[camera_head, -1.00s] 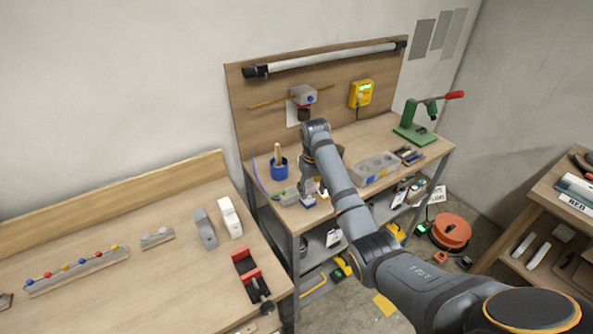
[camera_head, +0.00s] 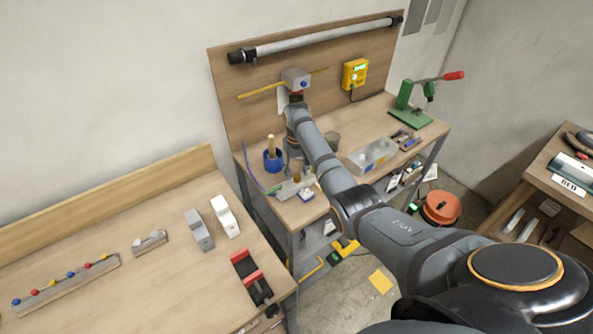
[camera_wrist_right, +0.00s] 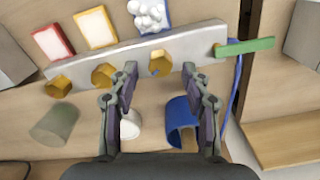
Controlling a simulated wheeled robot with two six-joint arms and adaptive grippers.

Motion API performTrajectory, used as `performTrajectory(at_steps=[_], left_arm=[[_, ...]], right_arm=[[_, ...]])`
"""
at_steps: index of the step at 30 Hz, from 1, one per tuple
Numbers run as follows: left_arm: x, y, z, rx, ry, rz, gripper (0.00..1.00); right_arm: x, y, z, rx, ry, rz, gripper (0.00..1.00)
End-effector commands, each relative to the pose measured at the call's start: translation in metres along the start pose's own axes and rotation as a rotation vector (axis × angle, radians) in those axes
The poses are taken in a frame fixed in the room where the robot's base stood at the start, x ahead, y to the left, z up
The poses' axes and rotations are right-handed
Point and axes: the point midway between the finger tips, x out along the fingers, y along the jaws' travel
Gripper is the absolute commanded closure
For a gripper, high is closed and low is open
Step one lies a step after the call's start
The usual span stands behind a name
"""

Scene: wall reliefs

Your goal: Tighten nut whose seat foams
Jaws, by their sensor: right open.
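A grey metal bar (camera_head: 290,188) lies on the back bench. The right wrist view shows the bar (camera_wrist_right: 120,58) close up with three brass nuts: a left nut (camera_wrist_right: 58,86), a middle nut (camera_wrist_right: 103,76) and a right nut (camera_wrist_right: 160,63). A green lever (camera_wrist_right: 245,46) sits at the bar's right end. White foam (camera_wrist_right: 148,14) shows on a blue-edged patch behind the right nut; red (camera_wrist_right: 52,42) and yellow (camera_wrist_right: 96,28) patches lie behind the other nuts. My right gripper (camera_wrist_right: 160,82) is open, its fingers framing the right nut; contact cannot be told. My left gripper is out of view.
A blue pot (camera_head: 272,160) with a wooden-handled tool stands beside my right wrist. A grey cup (camera_head: 332,140) and grey tray (camera_head: 371,157) stand to the right. A wall-mounted box (camera_head: 297,80) is behind my arm. The left bench (camera_head: 130,230) has free surface.

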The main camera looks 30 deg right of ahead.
Motion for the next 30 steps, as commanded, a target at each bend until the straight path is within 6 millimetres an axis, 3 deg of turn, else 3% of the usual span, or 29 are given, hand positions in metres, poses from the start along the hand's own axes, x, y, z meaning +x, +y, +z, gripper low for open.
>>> performTrajectory(at_steps=[4,12,23,30], left_arm=[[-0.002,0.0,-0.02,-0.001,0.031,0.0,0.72],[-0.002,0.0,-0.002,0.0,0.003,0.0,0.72],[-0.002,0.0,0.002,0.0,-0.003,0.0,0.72],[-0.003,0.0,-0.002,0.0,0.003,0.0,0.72]], right_arm=[[0.012,0.0,0.0,0.0,-0.001,0.0,0.52],[0.015,0.0,0.0,0.0,0.001,0.0,0.52],[0.014,0.0,0.0,0.0,0.001,0.0,0.99],[0.013,0.0,0.0,0.011,0.001,0.0,1.0]])
